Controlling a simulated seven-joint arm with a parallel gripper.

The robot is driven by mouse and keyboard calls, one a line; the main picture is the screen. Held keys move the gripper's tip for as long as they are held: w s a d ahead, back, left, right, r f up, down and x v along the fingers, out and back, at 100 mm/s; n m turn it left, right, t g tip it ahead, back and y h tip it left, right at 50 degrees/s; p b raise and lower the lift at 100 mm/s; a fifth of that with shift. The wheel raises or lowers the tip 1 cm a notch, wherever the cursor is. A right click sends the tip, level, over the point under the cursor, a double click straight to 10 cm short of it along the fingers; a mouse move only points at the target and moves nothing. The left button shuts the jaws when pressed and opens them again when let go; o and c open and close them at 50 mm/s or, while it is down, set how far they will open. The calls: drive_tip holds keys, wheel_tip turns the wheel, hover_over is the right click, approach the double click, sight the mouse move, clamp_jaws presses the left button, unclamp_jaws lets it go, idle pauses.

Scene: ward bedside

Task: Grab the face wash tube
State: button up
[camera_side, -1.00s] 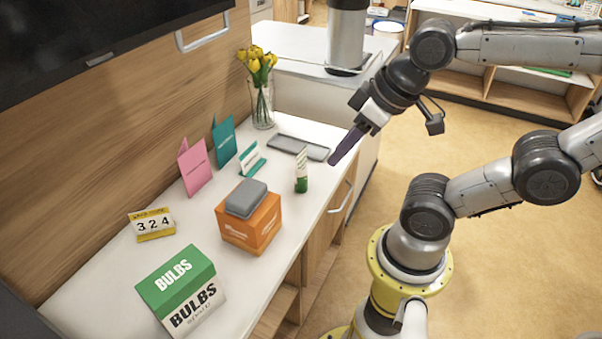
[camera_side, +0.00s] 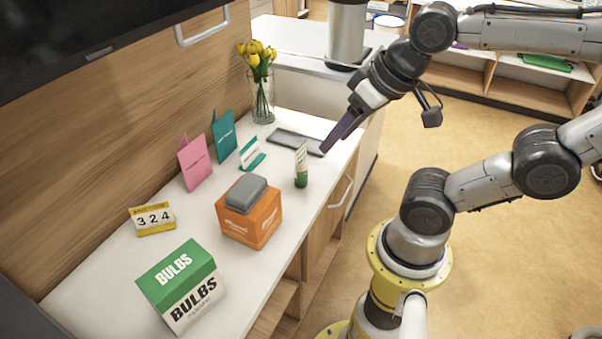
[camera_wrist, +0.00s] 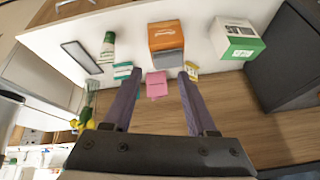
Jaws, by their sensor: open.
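The face wash tube (camera_side: 301,165) is white with a green lower part and stands upright near the counter's front edge. It also shows at the upper left of the wrist view (camera_wrist: 108,46), outside the fingers. My gripper (camera_side: 323,151) has long dark purple fingers, tilted down to the left in the side view. Its tips appear a little to the right of the tube and apart from it. In the wrist view the two fingers (camera_wrist: 156,77) are spread wide, with nothing held between them.
A grey flat tablet (camera_side: 287,141) lies behind the tube. A teal-and-white card (camera_side: 249,154) stands to its left. An orange box (camera_side: 252,222) with a grey case on top stands in front left. A vase of yellow flowers (camera_side: 262,95) stands at the back.

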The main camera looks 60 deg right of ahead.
drive_tip(key=w+d+r+m+g, duration=0.1)
drive_tip(key=w+d+r+m, duration=0.15)
drive_tip(key=w+m, duration=0.35)
drive_tip(key=m+g, duration=0.5)
drive_tip(key=m, duration=0.5)
hover_over(301, 150)
wheel_tip(301, 150, down, 11)
drive_tip(key=f, duration=1.3)
drive_tip(key=shift+w+d+f, duration=0.15)
drive_tip(key=shift+d+f, duration=0.1)
drive_tip(key=shift+f, duration=0.15)
clamp_jaws()
